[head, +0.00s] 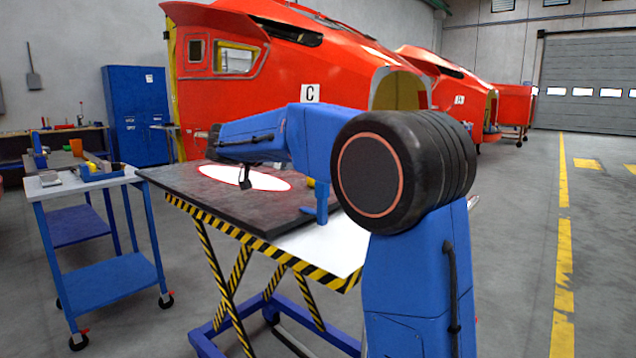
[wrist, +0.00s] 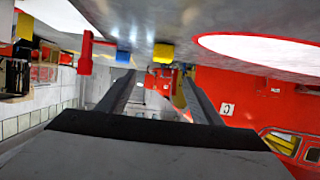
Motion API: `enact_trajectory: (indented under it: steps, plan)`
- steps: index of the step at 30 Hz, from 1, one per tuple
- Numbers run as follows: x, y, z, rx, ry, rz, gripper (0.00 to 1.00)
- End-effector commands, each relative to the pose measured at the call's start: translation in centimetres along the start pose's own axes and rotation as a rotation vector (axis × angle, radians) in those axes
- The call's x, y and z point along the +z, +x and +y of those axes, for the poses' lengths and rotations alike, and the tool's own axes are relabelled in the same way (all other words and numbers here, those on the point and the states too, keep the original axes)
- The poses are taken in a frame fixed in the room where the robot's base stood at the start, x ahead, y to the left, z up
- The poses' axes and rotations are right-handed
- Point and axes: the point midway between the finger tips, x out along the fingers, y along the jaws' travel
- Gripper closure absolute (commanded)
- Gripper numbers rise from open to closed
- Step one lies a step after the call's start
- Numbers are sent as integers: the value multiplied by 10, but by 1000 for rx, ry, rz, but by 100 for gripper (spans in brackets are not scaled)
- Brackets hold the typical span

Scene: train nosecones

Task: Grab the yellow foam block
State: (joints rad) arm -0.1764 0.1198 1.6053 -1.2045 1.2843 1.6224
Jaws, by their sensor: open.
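The wrist view looks upside down. In it, the yellow foam block (wrist: 163,53) sits on the grey table top, ahead of my gripper and apart from it. My gripper (wrist: 156,79) is open, with its two dark fingers spread and nothing between them. The block lies roughly in line with the gap, beyond the fingertips. In the head view, a small yellow patch (head: 310,182) shows on the table beside my blue arm, which hides part of it. My gripper's fingers are hard to make out there.
A dark lift table (head: 180,181) with striped edges carries a red-rimmed white disc (head: 245,177). A red object (wrist: 86,52) and a small blue one (wrist: 123,55) are near the block. A blue cart (head: 97,186) stands at left; red nosecones (head: 290,75) stand behind.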

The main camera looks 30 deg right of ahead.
Motion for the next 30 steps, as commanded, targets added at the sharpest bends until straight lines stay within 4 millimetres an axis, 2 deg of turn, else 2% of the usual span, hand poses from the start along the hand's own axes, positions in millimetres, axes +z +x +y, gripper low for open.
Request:
enact_trajectory:
  steps: [3,12,16,23,30]
  plan:
    - [0,23,1,3,0,-1,41]
    - [1,73,0,3,-1,0,41]
    - [0,86,0,1,0,0,41]
    - [1,94,-1,1,0,0,41]
    - [6,123,-4,2,-1,0,41]
